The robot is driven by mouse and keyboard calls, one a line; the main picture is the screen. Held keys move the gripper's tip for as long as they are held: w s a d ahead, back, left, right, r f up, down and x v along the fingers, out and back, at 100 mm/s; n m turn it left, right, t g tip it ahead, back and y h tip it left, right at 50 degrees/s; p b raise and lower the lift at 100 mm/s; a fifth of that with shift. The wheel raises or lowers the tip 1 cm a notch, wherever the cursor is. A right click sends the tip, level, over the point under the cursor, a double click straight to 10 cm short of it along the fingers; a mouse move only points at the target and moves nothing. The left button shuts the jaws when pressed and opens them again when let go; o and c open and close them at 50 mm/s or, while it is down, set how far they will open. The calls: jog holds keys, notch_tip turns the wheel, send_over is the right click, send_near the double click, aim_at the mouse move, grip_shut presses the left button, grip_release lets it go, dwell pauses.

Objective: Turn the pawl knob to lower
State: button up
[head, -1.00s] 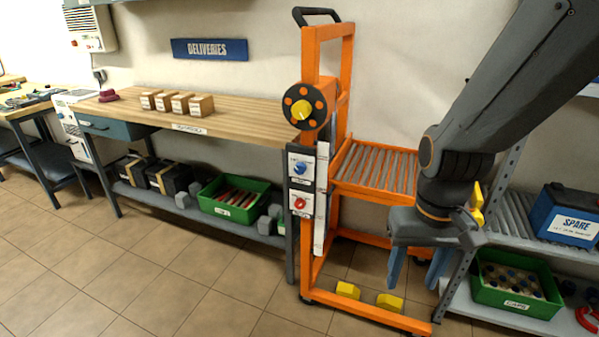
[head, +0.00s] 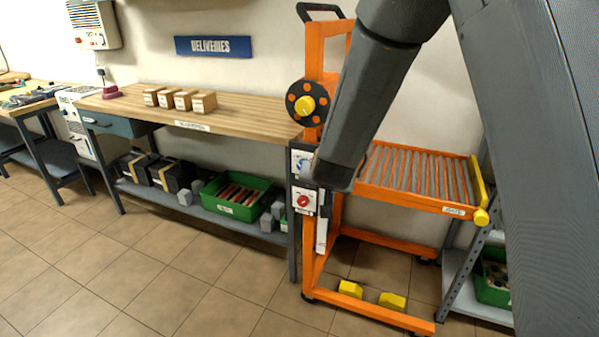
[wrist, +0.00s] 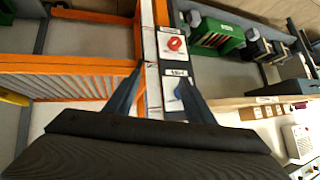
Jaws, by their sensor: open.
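An upright plate on the orange lift's post (head: 309,245) carries two knobs on white labels. The upper knob is blue (head: 304,164), partly covered by my arm in the head view. The lower knob is red (head: 305,201). I cannot read which label names the pawl. In the wrist view the panel appears upside down, with the red knob (wrist: 176,44) beyond the fingertips and the blue knob (wrist: 179,91) partly behind the right finger. My gripper (wrist: 160,73) is open and empty, facing the panel. I see no contact with either knob. In the head view my arm hides the gripper.
A black handwheel with a yellow hub (head: 307,104) sits above the knobs. A roller deck (head: 420,183) extends right. A wooden bench (head: 235,120) with boxes stands left, a green crate (head: 237,200) below it. Yellow blocks (head: 392,301) lie at the lift's base. Floor in front is clear.

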aim_at(299, 170)
jog(key=w+a+f+m+t+h, duration=0.3)
jog(key=w+a+m+t+h, duration=0.15)
jog(key=a+t+h, duration=0.4)
jog(key=shift+g+y, duration=0.55)
jog(key=shift+y, duration=0.3)
jog(key=shift+a+x, duration=0.2)
jog(key=shift+x, duration=1.1)
jog(key=shift+a+x, duration=0.15)
jog(key=shift+x, duration=1.15)
jog(key=shift+a+x, duration=0.2)
jog(key=shift+x, duration=1.1)
jog(key=shift+w+r, duration=0.15)
jog(key=shift+w, duration=0.05)
jog(key=c, duration=1.1)
jog(key=shift+o, duration=0.2)
